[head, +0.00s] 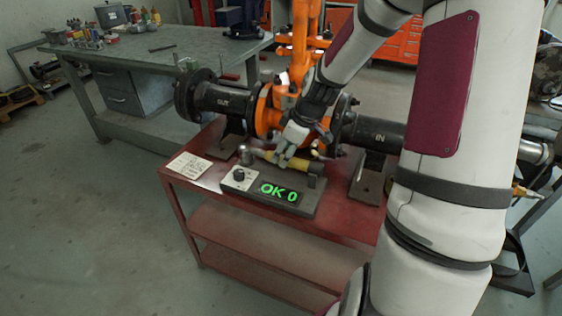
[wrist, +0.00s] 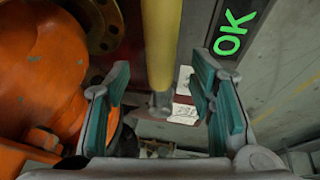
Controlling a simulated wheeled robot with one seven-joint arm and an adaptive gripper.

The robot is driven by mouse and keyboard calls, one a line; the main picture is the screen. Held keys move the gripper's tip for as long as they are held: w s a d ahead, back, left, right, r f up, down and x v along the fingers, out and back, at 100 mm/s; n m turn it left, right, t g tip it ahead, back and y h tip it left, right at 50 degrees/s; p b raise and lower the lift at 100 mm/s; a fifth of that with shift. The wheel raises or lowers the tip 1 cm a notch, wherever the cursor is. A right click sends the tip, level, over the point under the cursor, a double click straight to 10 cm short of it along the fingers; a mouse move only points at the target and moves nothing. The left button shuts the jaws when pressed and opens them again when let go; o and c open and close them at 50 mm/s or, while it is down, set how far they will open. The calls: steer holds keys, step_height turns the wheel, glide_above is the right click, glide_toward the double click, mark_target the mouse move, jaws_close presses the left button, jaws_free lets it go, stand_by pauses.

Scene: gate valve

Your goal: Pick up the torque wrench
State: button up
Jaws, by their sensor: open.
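The torque wrench (head: 302,162) has a yellow handle and lies roughly level above the grey tester, across the red cart. In the wrist view its yellow handle (wrist: 162,45) runs down the picture to a grey end (wrist: 161,103). My gripper (head: 284,160) is over the handle in the head view and covers part of it. In the wrist view my gripper (wrist: 160,66) is open, with one teal-padded finger on each side of the handle. Gaps show on both sides, so neither finger visibly touches it.
The tester's display (head: 279,192) reads "OK 0" in green. The orange gate valve (head: 265,112) with dark pipes stands close behind my gripper. A paper note (head: 189,165) lies on the red cart (head: 205,182). A grey workbench (head: 150,62) stands back left.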

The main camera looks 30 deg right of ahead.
mark_target(279, 161)
steer(key=b+x, duration=0.2)
steer(key=x, duration=0.3)
steer(key=shift+s+f, duration=0.1)
steer(key=shift+s, duration=0.1)
steer(key=shift+d, duration=0.1)
jaws_close()
